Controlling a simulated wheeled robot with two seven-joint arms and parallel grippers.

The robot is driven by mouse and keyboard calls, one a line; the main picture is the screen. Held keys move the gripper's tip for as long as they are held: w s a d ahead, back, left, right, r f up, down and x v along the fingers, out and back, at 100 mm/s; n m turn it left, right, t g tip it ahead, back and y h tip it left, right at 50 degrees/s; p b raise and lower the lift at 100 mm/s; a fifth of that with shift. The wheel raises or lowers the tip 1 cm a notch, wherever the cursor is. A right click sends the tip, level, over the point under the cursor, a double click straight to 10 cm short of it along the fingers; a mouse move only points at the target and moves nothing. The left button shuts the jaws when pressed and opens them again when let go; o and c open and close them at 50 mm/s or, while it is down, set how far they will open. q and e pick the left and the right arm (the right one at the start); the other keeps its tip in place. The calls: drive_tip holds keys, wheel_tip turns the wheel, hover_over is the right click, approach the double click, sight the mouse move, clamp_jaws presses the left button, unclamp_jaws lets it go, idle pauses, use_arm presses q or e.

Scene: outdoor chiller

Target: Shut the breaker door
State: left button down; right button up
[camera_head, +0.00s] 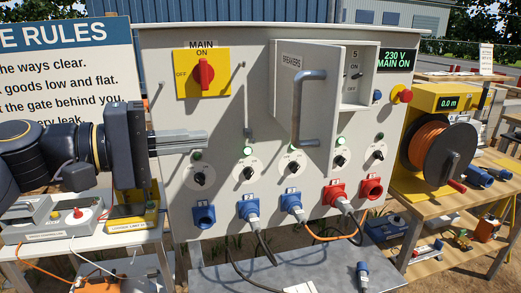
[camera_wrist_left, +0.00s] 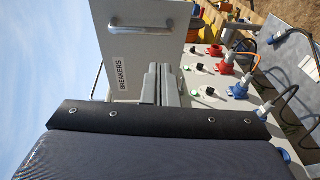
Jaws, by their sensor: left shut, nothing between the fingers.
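The breaker door (camera_head: 315,75) is a grey panel labelled BREAKERS with a bar handle (camera_head: 309,108). It stands open, swung out from the white panel, and covers part of the breaker recess (camera_head: 357,85). A breaker marked 5 ON shows in the recess; the rest is hidden. My left gripper (camera_head: 206,141) is shut and empty, left of the door and apart from it in the head view, in front of the panel. In the left wrist view the door (camera_wrist_left: 150,45) rises beyond the fingertips (camera_wrist_left: 160,68). My right gripper is not in view.
The panel carries a red MAIN switch (camera_head: 204,74), several dials, and blue and red sockets with plugs and cables below. A red emergency button (camera_head: 402,94) sits at its right edge. An orange cable reel (camera_head: 430,147) stands on the right table. A metal shelf (camera_head: 225,278) lies below.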

use_arm(q)
drive_tip(key=r+h, duration=0.1)
drive_tip(key=r, duration=0.1)
drive_tip(key=p, duration=0.4)
approach(293, 113)
drive_tip(key=x, duration=0.6)
drive_tip(key=shift+w+d, duration=0.25)
drive_tip(key=shift+d, duration=0.05)
